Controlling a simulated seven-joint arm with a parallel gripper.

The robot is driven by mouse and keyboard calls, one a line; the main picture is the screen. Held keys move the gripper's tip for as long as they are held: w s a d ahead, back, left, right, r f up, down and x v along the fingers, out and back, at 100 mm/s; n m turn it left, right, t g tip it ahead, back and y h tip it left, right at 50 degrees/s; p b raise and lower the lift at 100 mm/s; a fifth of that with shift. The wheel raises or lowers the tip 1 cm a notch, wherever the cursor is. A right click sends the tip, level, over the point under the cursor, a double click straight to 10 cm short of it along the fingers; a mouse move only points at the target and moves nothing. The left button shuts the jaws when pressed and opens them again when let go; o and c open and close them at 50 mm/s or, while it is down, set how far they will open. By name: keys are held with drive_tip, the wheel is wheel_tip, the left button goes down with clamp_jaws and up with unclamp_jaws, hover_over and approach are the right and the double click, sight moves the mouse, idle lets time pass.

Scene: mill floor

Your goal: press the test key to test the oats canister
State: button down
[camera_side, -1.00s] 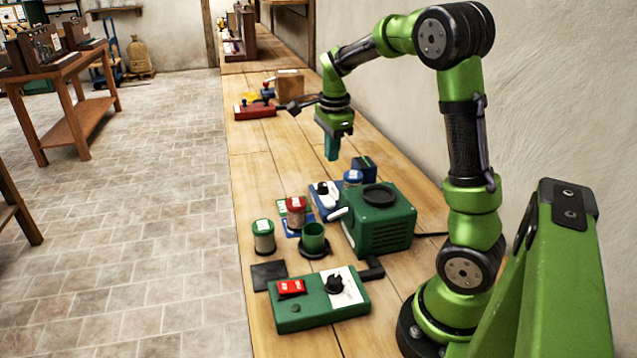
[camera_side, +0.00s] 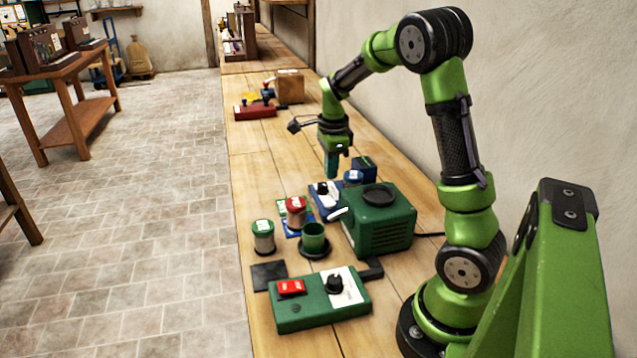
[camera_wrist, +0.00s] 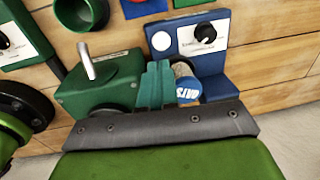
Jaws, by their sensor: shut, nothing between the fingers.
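The oats canister, blue-lidded with lettering on top, shows in the wrist view (camera_wrist: 187,90) and in the side view (camera_side: 353,177). It stands at a blue tester (camera_wrist: 205,55) with a black dial on a white panel; this blue unit also shows in the side view (camera_side: 326,196). A pale round button (camera_wrist: 161,41), which looks like the test key, is on the tester left of the dial. My gripper (camera_side: 332,176) is shut and empty, fingers pointing down just above and beside the canister. Its teal fingers (camera_wrist: 155,86) hide part of the tester and canister.
A green machine (camera_side: 380,222) with a light lever stands right beside the tester. A green cup (camera_side: 314,238), red-lidded canister (camera_side: 296,210), green-lidded canister (camera_side: 263,237) and green box with red switch (camera_side: 318,303) stand nearer. Bench behind is clear up to a red unit (camera_side: 255,111).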

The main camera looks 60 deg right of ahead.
sight(330, 204)
drive_tip(key=f, duration=0.8)
drive_tip(key=shift+w+d+f, duration=0.1)
drive_tip(key=shift+w+d, duration=0.15)
drive_tip(key=shift+d, duration=0.05)
drive_tip(key=shift+f, duration=1.15)
drive_tip(key=shift+a, duration=0.1)
wheel_tip(330, 204, up, 16)
drive_tip(key=shift+s+a+f, duration=0.15)
drive_tip(key=shift+a+f, duration=0.05)
drive_tip(key=shift+f, duration=0.05)
